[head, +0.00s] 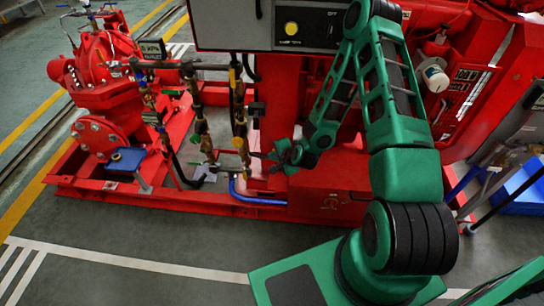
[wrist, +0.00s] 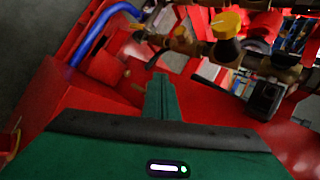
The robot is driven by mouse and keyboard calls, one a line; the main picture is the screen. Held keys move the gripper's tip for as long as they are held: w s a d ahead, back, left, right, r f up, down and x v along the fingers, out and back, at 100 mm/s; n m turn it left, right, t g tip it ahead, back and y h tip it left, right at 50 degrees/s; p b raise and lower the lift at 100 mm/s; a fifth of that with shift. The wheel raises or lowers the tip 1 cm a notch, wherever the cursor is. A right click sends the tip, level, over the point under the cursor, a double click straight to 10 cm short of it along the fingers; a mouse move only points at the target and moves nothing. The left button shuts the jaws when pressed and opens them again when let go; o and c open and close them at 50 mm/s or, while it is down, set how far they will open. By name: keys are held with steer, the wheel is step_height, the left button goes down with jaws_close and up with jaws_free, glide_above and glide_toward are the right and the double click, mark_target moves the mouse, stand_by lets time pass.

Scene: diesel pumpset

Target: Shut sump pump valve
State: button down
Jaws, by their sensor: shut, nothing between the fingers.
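Brass pipework with small valves (head: 201,130) stands upright at the front of the red pump skid in the head view. A yellow-handled valve (wrist: 227,24) on brass pipe shows at the top of the wrist view. No readable label shows which valve is the sump pump valve. My gripper (head: 270,156) is just right of the lower pipework in the head view. In the wrist view my gripper (wrist: 160,85) is shut and empty, its green fingers pointing toward the pipes, below and left of the yellow handle. I see no contact with a valve.
A blue hose (head: 255,198) runs low along the red skid (head: 225,207); it also shows in the wrist view (wrist: 98,32). A red pump (head: 105,75) stands at the left. A control panel (head: 275,25) overhangs the pipes. The front floor is clear.

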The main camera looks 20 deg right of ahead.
steer(key=s+d+n+y, duration=0.1)
steer(key=s+d, duration=0.3)
steer(key=d, duration=0.5)
steer(key=shift+d+n, duration=0.3)
steer(key=shift+n, duration=0.1)
steer(key=w+r+x, duration=0.1)
steer(key=r+x, duration=0.1)
steer(key=x, duration=1.1)
steer(key=shift+w+a, duration=0.25)
steer(key=shift+a, duration=0.1)
steer(key=shift+d, duration=0.2)
